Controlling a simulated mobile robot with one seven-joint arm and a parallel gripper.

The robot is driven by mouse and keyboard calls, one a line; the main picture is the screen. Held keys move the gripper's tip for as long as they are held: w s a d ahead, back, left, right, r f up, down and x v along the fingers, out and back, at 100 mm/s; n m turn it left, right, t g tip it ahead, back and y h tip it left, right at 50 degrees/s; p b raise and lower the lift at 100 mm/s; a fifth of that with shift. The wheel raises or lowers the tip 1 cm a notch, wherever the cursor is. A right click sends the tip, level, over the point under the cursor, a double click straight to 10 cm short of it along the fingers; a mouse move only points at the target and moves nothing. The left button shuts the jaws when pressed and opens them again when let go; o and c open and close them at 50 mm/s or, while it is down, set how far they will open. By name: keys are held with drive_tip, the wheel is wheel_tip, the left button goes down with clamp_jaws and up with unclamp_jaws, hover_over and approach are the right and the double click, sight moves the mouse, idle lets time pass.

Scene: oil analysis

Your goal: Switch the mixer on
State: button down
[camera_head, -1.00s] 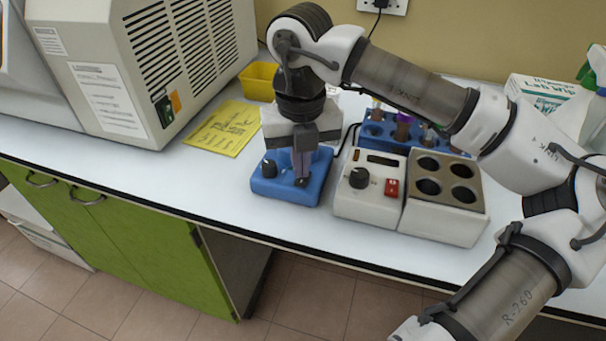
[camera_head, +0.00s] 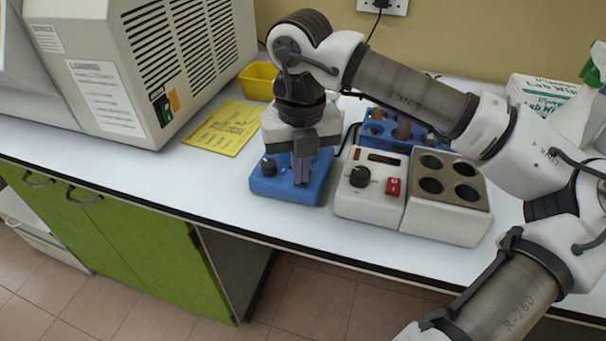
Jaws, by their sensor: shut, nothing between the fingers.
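My gripper (camera_head: 300,183) points down over the right part of this blue unit. Its fingers are shut with nothing between them, and their tips are at or just above the unit's front face, right of the knob. I cannot tell whether they touch it. The gripper and wrist hide the upper and back part of the unit, and any switch under the fingertips is hidden.
A heating block (camera_head: 450,221) with a black knob and a red switch (camera_head: 393,187) stands close on the right. Behind it is a blue tube rack (camera_head: 375,128). A yellow booklet (camera_head: 222,128), a yellow tray (camera_head: 258,81) and a large beige instrument (camera_head: 120,75) are left. The bench front is clear.

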drive_tip(key=shift+f, duration=0.2)
drive_tip(key=shift+r, duration=0.2)
drive_tip(key=shift+r+p, duration=1.95)
drive_tip(key=shift+r, duration=1.45)
